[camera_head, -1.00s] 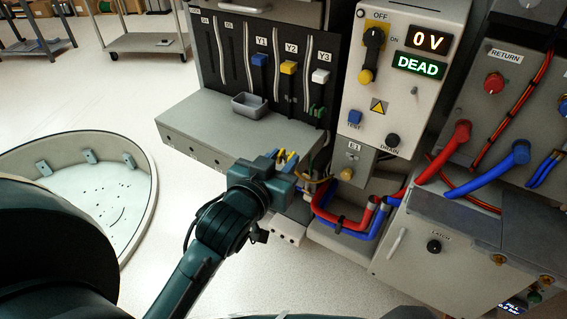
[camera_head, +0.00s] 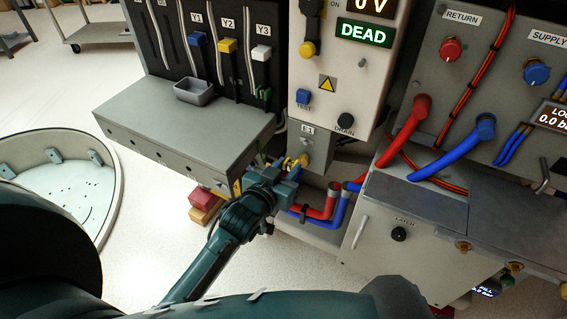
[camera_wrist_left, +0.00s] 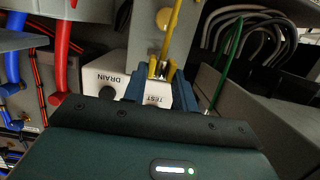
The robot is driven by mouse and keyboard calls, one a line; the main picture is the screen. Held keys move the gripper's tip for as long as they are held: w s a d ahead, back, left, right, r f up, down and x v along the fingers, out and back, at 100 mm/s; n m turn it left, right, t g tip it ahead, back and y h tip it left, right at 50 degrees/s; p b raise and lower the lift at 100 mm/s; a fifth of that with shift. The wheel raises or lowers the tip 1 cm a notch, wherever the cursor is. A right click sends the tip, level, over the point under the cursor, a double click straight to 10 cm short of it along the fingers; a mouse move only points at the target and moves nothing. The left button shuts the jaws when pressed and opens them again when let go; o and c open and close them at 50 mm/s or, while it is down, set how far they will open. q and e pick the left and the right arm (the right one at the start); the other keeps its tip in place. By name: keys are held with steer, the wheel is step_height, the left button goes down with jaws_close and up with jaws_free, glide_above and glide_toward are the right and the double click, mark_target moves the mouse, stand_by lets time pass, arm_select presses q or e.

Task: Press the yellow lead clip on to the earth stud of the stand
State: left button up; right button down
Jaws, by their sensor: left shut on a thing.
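My left gripper (camera_head: 288,167) is shut on the yellow lead clip (camera_wrist_left: 162,70), close to the stand's E1 box (camera_head: 312,145). In the left wrist view the clip stands between the two blue fingers (camera_wrist_left: 158,88), and its yellow lead (camera_wrist_left: 173,28) runs upward. The earth stud (camera_head: 305,159) is a brass-coloured knob on the front of the E1 box. A round brass knob, apparently this stud, shows beyond the clip in the left wrist view (camera_wrist_left: 163,18). There the clip looks apart from it; the depth gap is hard to judge. My right gripper is not in view.
Red and blue hoses (camera_head: 325,210) pass just right of and below my left gripper. The grey bench (camera_head: 190,130) with a small tray (camera_head: 194,91) is at left. The panel (camera_head: 345,85) above reads DEAD. A red block (camera_head: 203,200) lies under the bench.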

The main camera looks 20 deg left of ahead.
arm_select(q)
steer(key=shift+r+p, duration=0.15)
steer(key=shift+p, duration=0.15)
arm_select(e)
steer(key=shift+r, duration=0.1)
arm_select(q)
glide_toward(307, 140)
steer(key=shift+w+f, duration=0.55)
steer(key=shift+w, duration=0.6)
steer(key=shift+w+d+b, duration=0.2)
steer(key=shift+w+b, duration=0.2)
steer(key=shift+w, duration=0.15)
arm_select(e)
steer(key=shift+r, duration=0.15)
arm_select(q)
steer(key=shift+w, duration=0.35)
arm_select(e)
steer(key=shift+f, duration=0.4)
arm_select(q)
steer(key=shift+w+d, duration=0.1)
steer(key=shift+w, duration=0.3)
steer(key=shift+w, duration=0.1)
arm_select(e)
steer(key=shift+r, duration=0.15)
